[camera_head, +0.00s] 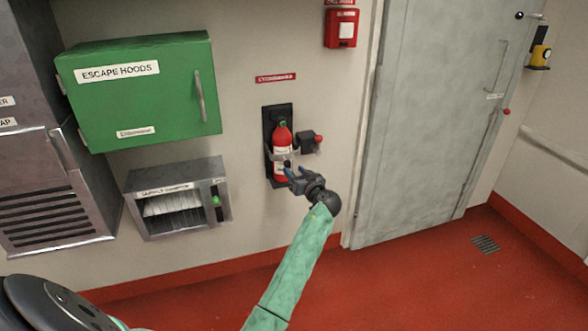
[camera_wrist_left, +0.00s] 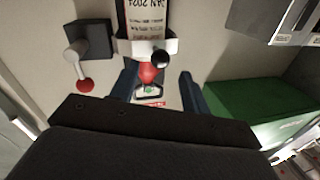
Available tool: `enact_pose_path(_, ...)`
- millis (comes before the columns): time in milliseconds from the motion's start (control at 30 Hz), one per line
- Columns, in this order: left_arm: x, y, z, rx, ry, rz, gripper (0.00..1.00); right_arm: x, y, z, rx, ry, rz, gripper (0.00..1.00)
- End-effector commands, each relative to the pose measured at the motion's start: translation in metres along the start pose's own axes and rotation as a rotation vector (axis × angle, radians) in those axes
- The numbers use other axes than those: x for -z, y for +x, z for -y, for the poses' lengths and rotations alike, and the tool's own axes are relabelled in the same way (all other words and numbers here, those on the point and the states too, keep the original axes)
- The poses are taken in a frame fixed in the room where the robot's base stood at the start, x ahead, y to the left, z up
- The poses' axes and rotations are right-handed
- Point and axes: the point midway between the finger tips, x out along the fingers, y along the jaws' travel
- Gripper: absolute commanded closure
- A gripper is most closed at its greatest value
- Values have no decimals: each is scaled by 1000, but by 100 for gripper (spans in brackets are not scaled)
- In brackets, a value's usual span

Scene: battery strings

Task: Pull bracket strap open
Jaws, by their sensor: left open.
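A red fire extinguisher (camera_head: 282,136) stands upright in a black wall bracket (camera_head: 270,128). A pale bracket strap (camera_head: 272,155) crosses its front; in the left wrist view the strap (camera_wrist_left: 128,47) carries a round black knob (camera_wrist_left: 160,58). My left gripper (camera_head: 289,172) is at the lower front of the extinguisher, just below the strap. In the left wrist view my left gripper (camera_wrist_left: 158,84) is open, with one dark finger on each side of the knob's line and nothing clearly held between them. Whether a finger touches the extinguisher cannot be told. My right gripper is not in view.
A black box with a red-tipped lever (camera_head: 308,143) is on the wall right of the bracket. A green escape hoods cabinet (camera_head: 140,90) and a grey metal box (camera_head: 180,198) are to the left. A grey door (camera_head: 430,120) is to the right. The red floor (camera_head: 420,285) is clear.

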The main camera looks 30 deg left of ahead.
Motion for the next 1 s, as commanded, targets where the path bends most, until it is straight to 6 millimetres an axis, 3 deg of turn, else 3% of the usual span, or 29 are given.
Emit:
enact_pose_path(200,1,33,0,0,1,0,53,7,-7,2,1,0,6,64)
enact_pose_path(400,0,54,0,-1,2,2,53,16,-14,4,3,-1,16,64)
enact_pose_path(800,-1,60,0,-2,0,2,53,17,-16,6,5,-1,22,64)
enact_pose_path(1000,-1,60,0,-2,1,2,93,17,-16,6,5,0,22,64)
